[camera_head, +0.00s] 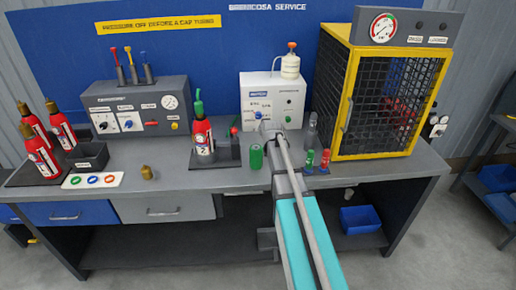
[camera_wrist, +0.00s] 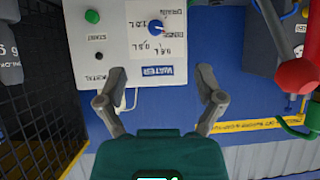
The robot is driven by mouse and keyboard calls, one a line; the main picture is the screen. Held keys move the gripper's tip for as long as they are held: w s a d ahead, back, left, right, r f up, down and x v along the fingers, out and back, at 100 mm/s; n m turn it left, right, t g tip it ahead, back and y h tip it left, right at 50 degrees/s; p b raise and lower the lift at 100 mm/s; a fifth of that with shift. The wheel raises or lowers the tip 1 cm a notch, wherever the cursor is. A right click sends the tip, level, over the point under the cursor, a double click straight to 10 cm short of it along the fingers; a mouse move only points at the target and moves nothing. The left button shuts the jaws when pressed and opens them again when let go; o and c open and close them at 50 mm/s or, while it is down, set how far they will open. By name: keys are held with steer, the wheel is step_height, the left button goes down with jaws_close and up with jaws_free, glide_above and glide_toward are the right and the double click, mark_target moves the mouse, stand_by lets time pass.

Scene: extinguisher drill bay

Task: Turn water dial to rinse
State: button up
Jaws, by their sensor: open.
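The white water unit (camera_head: 270,92) stands on the bench at the back, against the blue wall. In the wrist view its front panel (camera_wrist: 100,45) appears upside down, with a blue WATER plate (camera_wrist: 158,71). The water dial (camera_wrist: 157,27) is a small blue knob ringed by printed labels, including RINSE and DRAIN; its exact setting is too small to read. It also shows in the head view (camera_head: 257,115). My gripper (camera_wrist: 160,78) is open and empty, its fingers spread in front of the panel, apart from the dial. In the head view my gripper (camera_head: 270,129) partly covers the unit's lower front.
A yellow-framed mesh cage (camera_head: 390,100) stands right of the unit. A red extinguisher (camera_head: 202,138) stands on a dark stand at left.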

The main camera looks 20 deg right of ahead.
steer(key=s+a+f+g+y+b, duration=0.1)
steer(key=s+a+f+g, duration=0.1)
steer(key=s+a+f, duration=0.2)
steer(key=shift+s+a+n, duration=0.3)
steer(key=shift+s+a, duration=0.3)
stand_by(0.4)
steer(key=s+a+f+g, duration=0.2)
steer(key=s+a, duration=0.3)
steer(key=s, duration=0.4)
steer(key=s+a+f+n+g+y, duration=0.1)
steer(key=s+a+g, duration=0.3)
steer(key=s, duration=0.4)
steer(key=s+a+f+n+g, duration=0.1)
steer(key=s+a+f+g, duration=0.1)
steer(key=s+a, duration=0.4)
steer(key=s+g, duration=0.1)
steer(key=s, duration=0.2)
steer(key=shift+s+f+y, duration=0.3)
steer(key=shift+s+f, duration=0.05)
stand_by(0.4)
